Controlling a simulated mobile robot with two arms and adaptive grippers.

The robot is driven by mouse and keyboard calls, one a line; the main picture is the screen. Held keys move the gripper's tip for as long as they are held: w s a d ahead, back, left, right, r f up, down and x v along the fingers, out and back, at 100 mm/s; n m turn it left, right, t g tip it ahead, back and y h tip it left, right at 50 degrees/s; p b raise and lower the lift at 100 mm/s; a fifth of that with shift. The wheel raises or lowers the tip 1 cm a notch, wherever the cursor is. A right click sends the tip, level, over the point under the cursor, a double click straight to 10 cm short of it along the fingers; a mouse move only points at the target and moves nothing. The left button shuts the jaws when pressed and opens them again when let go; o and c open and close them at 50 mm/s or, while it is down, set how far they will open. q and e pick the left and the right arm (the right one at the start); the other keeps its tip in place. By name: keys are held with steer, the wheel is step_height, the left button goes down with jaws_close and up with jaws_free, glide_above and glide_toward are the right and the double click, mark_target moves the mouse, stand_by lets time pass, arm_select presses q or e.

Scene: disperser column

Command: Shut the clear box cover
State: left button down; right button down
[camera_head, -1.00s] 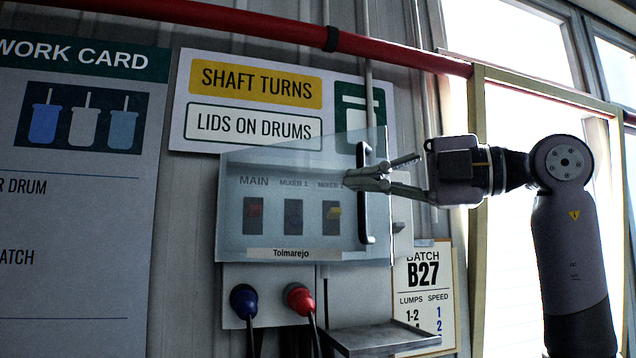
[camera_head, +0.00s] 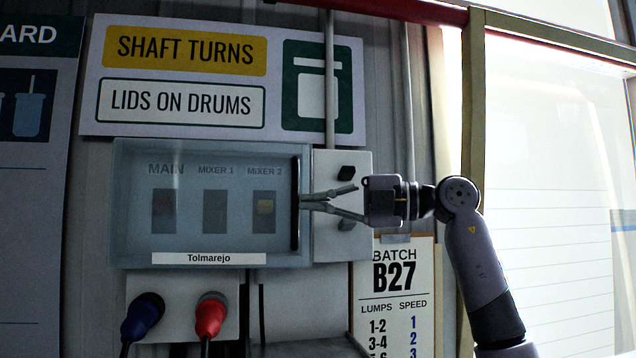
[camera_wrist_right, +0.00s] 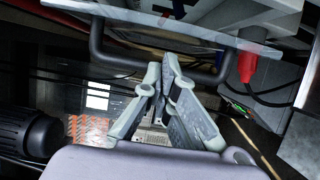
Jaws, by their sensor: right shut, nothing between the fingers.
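The clear box cover (camera_head: 213,145) lies over the panel with the MAIN, MIXER 1 and MIXER 2 switches and looks nearly flat against it. Whether a small gap is left cannot be told. Its black upright handle (camera_head: 295,204) is at the cover's right edge. My right gripper (camera_head: 306,201) is shut and empty, its fingertips at the handle. In the right wrist view, the fingertips (camera_wrist_right: 168,65) point toward the dark handle (camera_wrist_right: 105,62), and the cover's clear edge (camera_wrist_right: 185,30) shows beyond. Contact with the handle cannot be told. My left gripper is out of view.
A grey plate with black knobs (camera_head: 348,172) is right of the cover. Blue (camera_head: 142,316) and red (camera_head: 210,314) plugs with cables are below it. A tray ledge (camera_head: 335,346) stands lower right, near the BATCH B27 card (camera_head: 395,290).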

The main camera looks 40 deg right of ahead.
steer(key=shift+w+d+p, duration=0.3)
steer(key=shift+w+d, duration=0.25)
steer(key=shift+w, duration=0.25)
steer(key=shift+w+d+p, duration=0.25)
steer(key=shift+w+d, duration=0.25)
steer(key=shift+w, duration=0.25)
